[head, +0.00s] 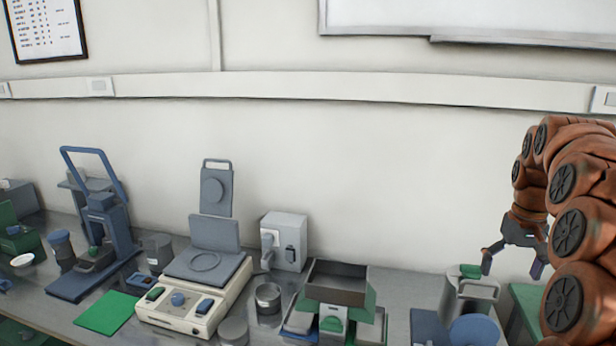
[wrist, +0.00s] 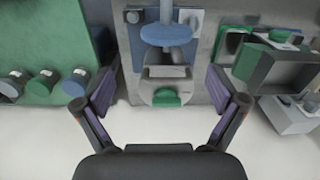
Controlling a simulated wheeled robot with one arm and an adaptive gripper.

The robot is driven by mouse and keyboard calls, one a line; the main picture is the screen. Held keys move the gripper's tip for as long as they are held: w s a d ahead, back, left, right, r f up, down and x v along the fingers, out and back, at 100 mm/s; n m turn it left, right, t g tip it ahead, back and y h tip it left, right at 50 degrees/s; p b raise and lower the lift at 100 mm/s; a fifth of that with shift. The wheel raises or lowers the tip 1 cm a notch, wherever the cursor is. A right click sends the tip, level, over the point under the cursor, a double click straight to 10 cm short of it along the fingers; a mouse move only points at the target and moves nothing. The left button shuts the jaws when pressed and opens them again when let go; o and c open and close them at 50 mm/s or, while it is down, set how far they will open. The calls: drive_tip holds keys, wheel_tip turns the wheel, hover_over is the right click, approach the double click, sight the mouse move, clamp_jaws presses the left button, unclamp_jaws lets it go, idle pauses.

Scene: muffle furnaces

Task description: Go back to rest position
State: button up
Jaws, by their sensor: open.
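My gripper (head: 515,262) is open and empty at the right of the head view, on my orange arm. It hangs above the bench, by a grey container with a green part on top (head: 470,272). In the wrist view my gripper (wrist: 162,95) has its two purple-padded fingers spread wide. Between and beyond them stands a grey device with a blue round top (wrist: 166,34) and a green knob (wrist: 167,97). Nothing is held between the fingers.
The bench (head: 395,300) is crowded. A beige hotplate-like device (head: 190,305), a blue press-like frame (head: 98,225), a metal cup (head: 268,297) and an open grey box (head: 338,283) stand left of my gripper.

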drive_tip(key=s+a+f+n+b, duration=0.1)
drive_tip(key=s+a+f+b, duration=0.1)
drive_tip(key=s+a, duration=0.5)
drive_tip(key=s+a+f+b, duration=0.2)
drive_tip(key=s+a+f, duration=0.3)
drive_tip(key=s+a, duration=0.2)
drive_tip(key=s+a+f+n+g+b, duration=0.1)
drive_tip(key=s+a+f+b, duration=0.1)
drive_tip(key=s+a+f, duration=0.2)
drive_tip(key=s+a, duration=0.3)
drive_tip(key=s, duration=0.1)
drive_tip(key=shift+a+f+n, duration=0.25)
drive_tip(key=shift+n, duration=0.05)
drive_tip(key=shift+g, duration=0.4)
drive_tip(key=s+f, duration=0.2)
drive_tip(key=s, duration=0.2)
drive_tip(key=s+a+f+b, duration=0.1)
drive_tip(key=s+f, duration=0.2)
drive_tip(key=s+a+f+b, duration=0.1)
drive_tip(key=s+f, duration=0.1)
drive_tip(key=s, duration=0.2)
drive_tip(key=shift+s+a+f, duration=0.15)
drive_tip(key=shift+s+f, duration=0.15)
drive_tip(key=shift+f, duration=0.05)
drive_tip(key=shift+c, duration=0.3)
